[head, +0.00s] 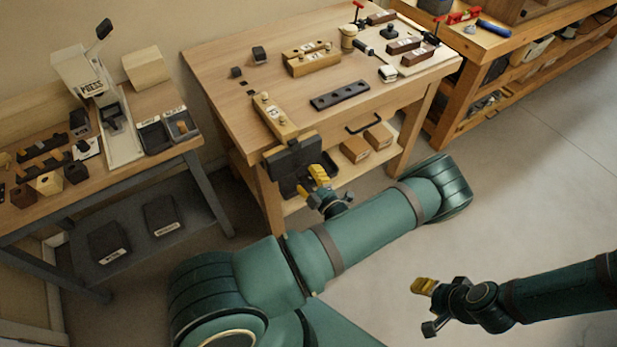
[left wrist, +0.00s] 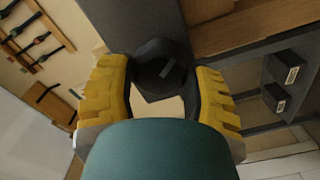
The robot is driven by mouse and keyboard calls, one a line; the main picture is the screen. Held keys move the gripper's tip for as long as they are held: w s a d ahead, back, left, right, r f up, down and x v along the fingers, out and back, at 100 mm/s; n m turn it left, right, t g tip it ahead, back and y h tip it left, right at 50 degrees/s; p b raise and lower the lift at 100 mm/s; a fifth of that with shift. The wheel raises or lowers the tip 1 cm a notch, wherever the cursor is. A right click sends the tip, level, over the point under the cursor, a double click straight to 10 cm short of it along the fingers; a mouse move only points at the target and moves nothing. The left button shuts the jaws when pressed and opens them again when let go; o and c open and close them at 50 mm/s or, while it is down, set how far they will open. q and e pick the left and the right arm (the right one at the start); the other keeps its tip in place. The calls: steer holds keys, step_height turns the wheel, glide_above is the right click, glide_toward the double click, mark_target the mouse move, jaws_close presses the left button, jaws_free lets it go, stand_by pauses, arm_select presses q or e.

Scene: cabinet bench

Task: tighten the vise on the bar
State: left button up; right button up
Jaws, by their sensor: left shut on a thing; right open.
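The dark grey vise (head: 290,158) is mounted at the front left edge of the wooden bench. My left gripper (head: 318,174) is at the vise's front. In the left wrist view its yellow fingers (left wrist: 165,95) are on both sides of a dark round vise knob (left wrist: 160,62), shut on it. The arm hides part of the area below the vise. Whether a bar sits between the jaws cannot be told. A dark flat bar with holes (head: 340,95) lies on the bench top. My right gripper (head: 424,300) is open and empty, over the floor at lower right.
The bench top (head: 215,75) holds wooden blocks (head: 313,60), a long wooden piece (head: 273,115) behind the vise and small tools at the back right. A side table with a press (head: 85,75) stands left. Another bench (head: 480,45) stands right. The floor at right is clear.

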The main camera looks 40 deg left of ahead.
arm_select(q)
steer(key=shift+m, duration=1)
steer(key=shift+a+m, duration=0.1)
steer(key=shift+m, duration=1.5)
steer(key=shift+m, duration=1.7)
steer(key=o, duration=0.9)
steer(key=shift+o, duration=0.2)
